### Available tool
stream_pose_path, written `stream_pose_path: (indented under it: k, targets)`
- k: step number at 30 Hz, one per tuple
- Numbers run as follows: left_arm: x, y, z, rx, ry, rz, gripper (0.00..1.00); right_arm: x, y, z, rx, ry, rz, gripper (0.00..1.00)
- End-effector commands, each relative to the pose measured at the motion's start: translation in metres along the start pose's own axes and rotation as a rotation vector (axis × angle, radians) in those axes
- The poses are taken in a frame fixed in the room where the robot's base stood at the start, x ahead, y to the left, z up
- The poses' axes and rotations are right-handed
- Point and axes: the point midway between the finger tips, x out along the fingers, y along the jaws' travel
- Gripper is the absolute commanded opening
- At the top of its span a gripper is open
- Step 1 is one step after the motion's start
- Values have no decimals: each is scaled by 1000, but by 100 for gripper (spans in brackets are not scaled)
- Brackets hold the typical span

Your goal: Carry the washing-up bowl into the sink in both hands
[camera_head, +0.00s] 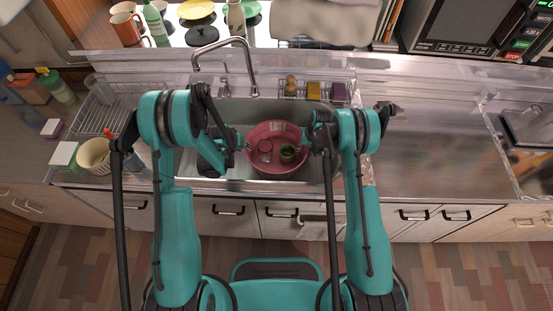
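The pink round washing-up bowl (276,132) is at the steel sink (232,180), within its outline as seen from above. A small dark green cup (289,153) and a round glass-like item (265,147) are in the bowl. My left gripper (246,146) is at the bowl's left rim and looks closed on it. My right gripper (308,145) is at the right rim and also looks closed on it. The fingertips are small and partly hidden. I cannot tell whether the bowl rests on the sink floor or hangs above it.
The tap (224,44) arches behind the bowl. A wire rack with a yellow sponge (314,91) and a purple one (338,92) is at the back. The right counter (430,150) is clear.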

Motion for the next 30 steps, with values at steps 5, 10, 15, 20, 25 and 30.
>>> stream_pose_path:
  k: [5,10,15,20,25,30]
  targets:
    - [-5,0,0,0,0,0,28,-10,0,0,0,0,0,28]
    - [-5,0,0,0,0,0,28,-43,0,0,0,0,0,28]
    - [-5,0,0,0,0,0,28,-80,0,0,1,0,0,28]
    - [-5,0,0,0,0,0,28,-106,0,0,1,0,0,28]
    - [-5,0,0,0,0,0,28,-119,0,0,0,0,0,28]
    - [-5,0,0,0,0,1,28,-120,0,0,0,0,0,28]
